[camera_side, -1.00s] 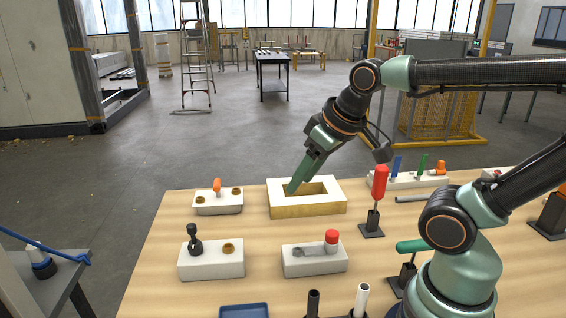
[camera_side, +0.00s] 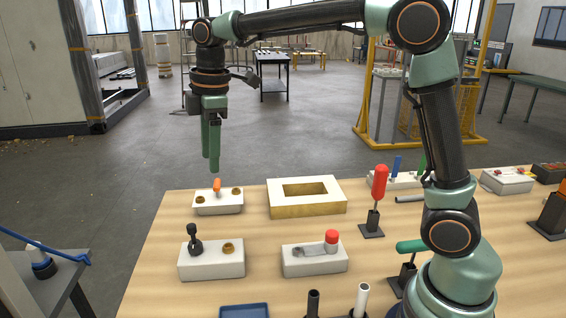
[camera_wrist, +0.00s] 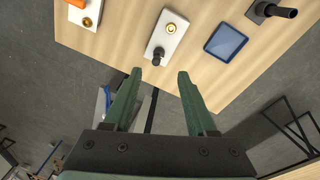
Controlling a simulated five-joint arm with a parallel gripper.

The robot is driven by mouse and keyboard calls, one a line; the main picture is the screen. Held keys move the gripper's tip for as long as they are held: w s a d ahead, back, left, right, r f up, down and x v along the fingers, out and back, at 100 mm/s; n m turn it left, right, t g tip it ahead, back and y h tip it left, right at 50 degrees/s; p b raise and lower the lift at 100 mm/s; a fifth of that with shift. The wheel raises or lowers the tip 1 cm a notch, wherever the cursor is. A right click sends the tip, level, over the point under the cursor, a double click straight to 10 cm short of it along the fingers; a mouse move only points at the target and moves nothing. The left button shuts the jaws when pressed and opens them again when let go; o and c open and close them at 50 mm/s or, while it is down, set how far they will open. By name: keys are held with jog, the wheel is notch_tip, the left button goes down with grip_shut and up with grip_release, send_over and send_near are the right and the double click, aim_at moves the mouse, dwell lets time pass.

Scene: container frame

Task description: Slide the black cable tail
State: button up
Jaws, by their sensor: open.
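A black plug-like piece with a bent upper end (camera_side: 194,240) stands in the left part of a white block (camera_side: 225,262), beside a brass-coloured socket (camera_side: 229,248). I take it for the black cable tail. In the wrist view the black piece (camera_wrist: 158,56) is at the lower end of the white block (camera_wrist: 164,42), just beyond my fingertips.
A white block with an orange piece (camera_side: 217,185) is at the back left. A hollow frame box (camera_side: 308,211), a block with a red cap (camera_side: 331,237), a red-handled tool in a stand (camera_side: 379,182) and a blue tray (camera_side: 244,311) are also around. Bare wood lies between the blocks.

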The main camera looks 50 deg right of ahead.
aim_at(192, 225)
jog(key=w+a+f+n+g, duration=0.2)
jog(key=w+a+f+n, duration=0.2)
jog(key=w+f+n, duration=0.1)
notch_tip(192, 225, down, 12)
jog(key=shift+s+r, duration=0.1)
jog(key=shift+r, duration=0.1)
dwell(0.4)
grip_shut()
dwell(1.3)
